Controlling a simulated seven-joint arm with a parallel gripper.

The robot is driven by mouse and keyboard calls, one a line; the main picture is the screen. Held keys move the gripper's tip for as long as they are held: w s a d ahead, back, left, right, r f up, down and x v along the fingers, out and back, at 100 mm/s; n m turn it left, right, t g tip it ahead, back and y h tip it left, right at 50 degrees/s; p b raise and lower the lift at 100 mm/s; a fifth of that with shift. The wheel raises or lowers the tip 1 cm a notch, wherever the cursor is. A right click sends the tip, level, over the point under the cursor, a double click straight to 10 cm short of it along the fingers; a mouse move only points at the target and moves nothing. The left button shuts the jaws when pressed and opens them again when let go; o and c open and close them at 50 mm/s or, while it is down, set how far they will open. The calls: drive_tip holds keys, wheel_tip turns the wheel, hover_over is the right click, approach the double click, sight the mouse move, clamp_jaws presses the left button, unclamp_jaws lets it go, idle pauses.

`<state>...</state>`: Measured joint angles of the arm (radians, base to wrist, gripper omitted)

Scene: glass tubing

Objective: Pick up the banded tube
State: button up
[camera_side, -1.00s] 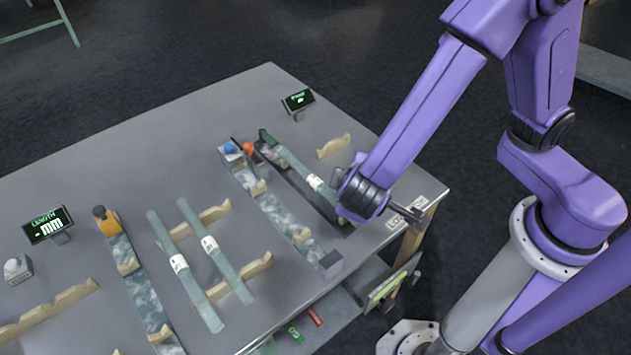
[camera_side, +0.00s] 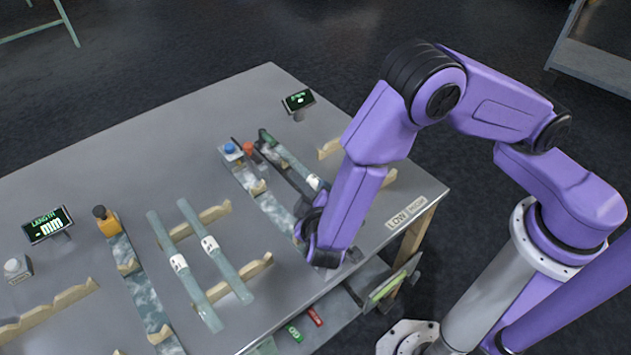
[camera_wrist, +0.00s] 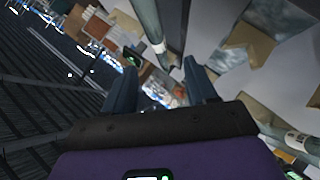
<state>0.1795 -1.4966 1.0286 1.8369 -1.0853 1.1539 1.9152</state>
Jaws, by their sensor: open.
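Two pale green glass tubes, a left tube (camera_side: 194,291) and a right tube (camera_side: 228,267), lie side by side across wooden cradles, each with a white label. A third green tube (camera_side: 292,160) with a white label lies farther right, partly hidden by my arm. I cannot tell which is the banded tube. My gripper (camera_wrist: 162,82) is open, with nothing between its fingers. In the side view it is low over the table's right part, its fingers hidden. The wrist view shows a labelled tube (camera_wrist: 148,22) beyond the fingers and another (camera_wrist: 298,143) at lower right.
The left tubes' wooden cradles (camera_side: 215,213) stand on the grey table (camera_side: 120,170). A marbled strip with an orange block (camera_side: 106,222) lies left. A length display (camera_side: 47,225) and another display (camera_side: 299,100) stand behind. A LOW/HIGH sign (camera_side: 407,212) marks the right edge.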

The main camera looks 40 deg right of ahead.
sight(315, 184)
drive_tip(key=shift+x, duration=4.4)
drive_tip(key=shift+d+r, duration=0.1)
drive_tip(key=shift+d, duration=0.05)
clamp_jaws()
